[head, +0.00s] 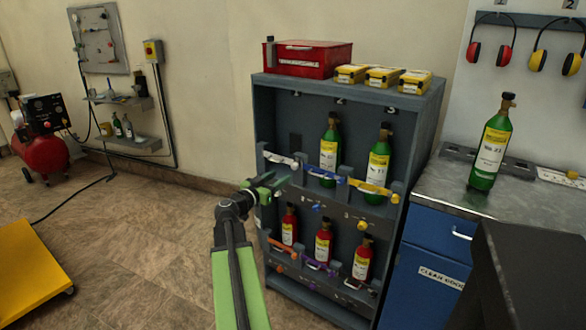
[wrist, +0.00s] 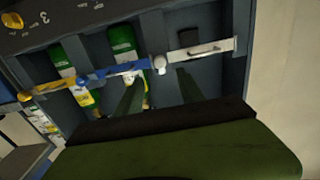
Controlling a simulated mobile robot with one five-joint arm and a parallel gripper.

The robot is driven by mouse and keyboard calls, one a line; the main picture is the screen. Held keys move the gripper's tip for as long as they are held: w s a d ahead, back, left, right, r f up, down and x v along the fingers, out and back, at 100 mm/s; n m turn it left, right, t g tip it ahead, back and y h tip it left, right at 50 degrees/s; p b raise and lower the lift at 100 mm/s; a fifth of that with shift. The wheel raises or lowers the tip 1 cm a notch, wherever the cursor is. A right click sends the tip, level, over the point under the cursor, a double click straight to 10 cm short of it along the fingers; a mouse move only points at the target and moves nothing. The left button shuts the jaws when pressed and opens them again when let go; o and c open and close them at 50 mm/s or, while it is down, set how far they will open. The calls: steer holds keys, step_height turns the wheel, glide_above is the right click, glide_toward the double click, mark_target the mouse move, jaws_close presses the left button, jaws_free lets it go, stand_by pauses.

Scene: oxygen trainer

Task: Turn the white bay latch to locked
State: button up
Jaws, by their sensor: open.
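The white bay latch (head: 281,159) is a pale bar across the front of the rack's upper left bay. In the wrist view the white latch (wrist: 207,49) lies nearly level, with a pale knob (wrist: 160,65) at its left end. No bottle shows behind it. My gripper (head: 276,186) is in front of the rack, just below the white latch in the head view. In the wrist view my gripper (wrist: 160,85) has its two dark green fingers apart, with nothing between them. The knob appears beyond the gap; whether a finger touches the latch I cannot tell.
Beside it are a blue latch (head: 326,177) and a yellow latch (head: 367,190), with green bottles (head: 329,150) behind. Red bottles (head: 323,243) stand on the lower shelf. A blue cabinet (head: 427,272) is at right. The floor (head: 140,235) to the left is mostly clear.

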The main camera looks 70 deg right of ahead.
mark_target(293, 167)
steer(key=x, duration=0.9)
steer(key=shift+d, duration=0.15)
jaws_close()
